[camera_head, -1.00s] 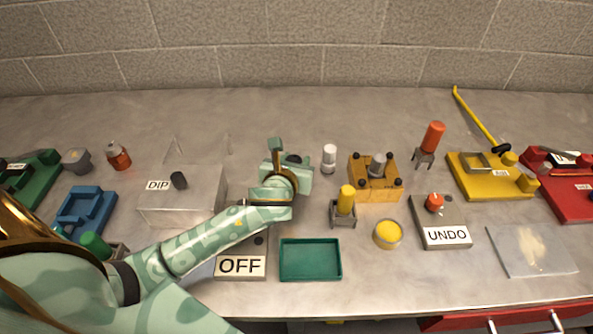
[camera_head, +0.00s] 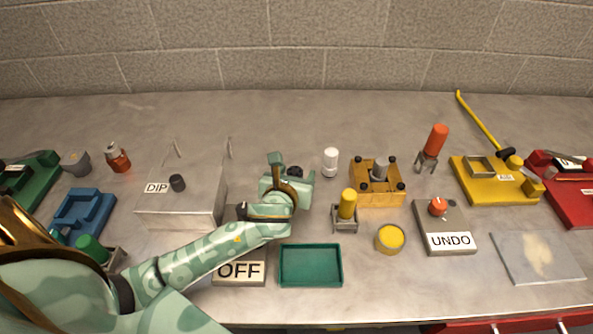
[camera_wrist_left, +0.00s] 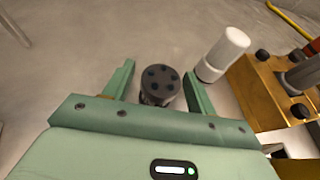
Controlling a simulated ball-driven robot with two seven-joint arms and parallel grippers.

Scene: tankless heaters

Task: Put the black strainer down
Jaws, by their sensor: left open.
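The black strainer (camera_wrist_left: 160,82) shows in the left wrist view as a dark round top with several holes. It stands between the fingers of my left gripper (camera_wrist_left: 158,72), which is open, with a gap on each side of the strainer. In the head view my left gripper (camera_head: 293,168) is over the middle of the counter, and only a small dark part of the strainer (camera_head: 295,171) shows between its fingers. The strainer's lower part is mostly hidden, so its contact with the counter is hard to see. My right gripper is not in view.
A white cylinder (camera_head: 330,162) stands just right of the gripper, with a yellow block with black knobs (camera_head: 377,198) beyond it. A yellow-topped holder (camera_head: 345,212) and a green tray (camera_head: 311,283) are in front. A grey DIP box (camera_head: 180,212) is left. The counter behind is clear.

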